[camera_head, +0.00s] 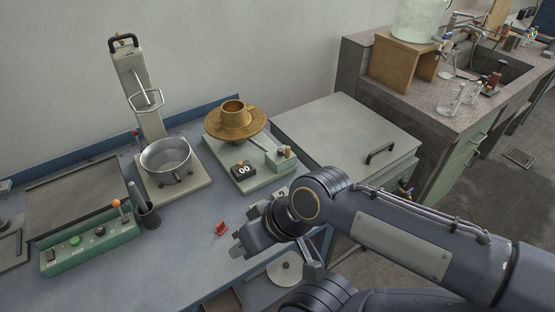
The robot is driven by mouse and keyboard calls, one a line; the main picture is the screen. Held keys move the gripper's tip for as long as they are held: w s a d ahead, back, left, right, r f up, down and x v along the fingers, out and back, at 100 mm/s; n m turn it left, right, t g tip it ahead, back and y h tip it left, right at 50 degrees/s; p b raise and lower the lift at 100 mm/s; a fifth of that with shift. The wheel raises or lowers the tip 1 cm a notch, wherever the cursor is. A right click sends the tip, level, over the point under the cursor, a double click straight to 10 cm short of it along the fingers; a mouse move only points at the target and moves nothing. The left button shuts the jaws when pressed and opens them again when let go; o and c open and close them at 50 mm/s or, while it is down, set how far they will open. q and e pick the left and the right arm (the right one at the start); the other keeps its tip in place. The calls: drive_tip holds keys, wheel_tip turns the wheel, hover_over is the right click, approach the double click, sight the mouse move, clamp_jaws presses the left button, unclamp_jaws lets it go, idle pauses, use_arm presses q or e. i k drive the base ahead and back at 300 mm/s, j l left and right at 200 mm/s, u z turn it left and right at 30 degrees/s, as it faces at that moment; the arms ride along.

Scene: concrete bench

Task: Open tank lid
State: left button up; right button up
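The tank (399,178) is a grey box to the right of the blue bench. Its flat grey lid (335,128) lies level on top and looks closed. A black bar handle (380,153) stands near the lid's right front edge. My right gripper (240,238) hangs over the front of the blue bench, left of the tank and apart from the handle. Its dark fingers are partly hidden by its own hand, so their opening is unclear. My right forearm passes in front of the tank's lower front. My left gripper is out of view.
A brass piece on a round plate (235,122), a steel pot (166,155) and a green control box (90,246) stand on the blue bench. A small red object (221,228) lies beside my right gripper. A sink counter (440,100) stands behind the tank.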

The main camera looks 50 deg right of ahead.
sight(335, 130)
drive_tip(key=z, duration=2.2)
drive_tip(key=i+l+u, duration=0.4)
drive_tip(key=l+u, duration=0.15)
drive_tip(key=i+l+u, duration=0.15)
drive_tip(key=l+u, duration=0.15)
drive_tip(key=i+l+u, duration=0.1)
drive_tip(key=l+u, duration=0.15)
drive_tip(key=l, duration=0.15)
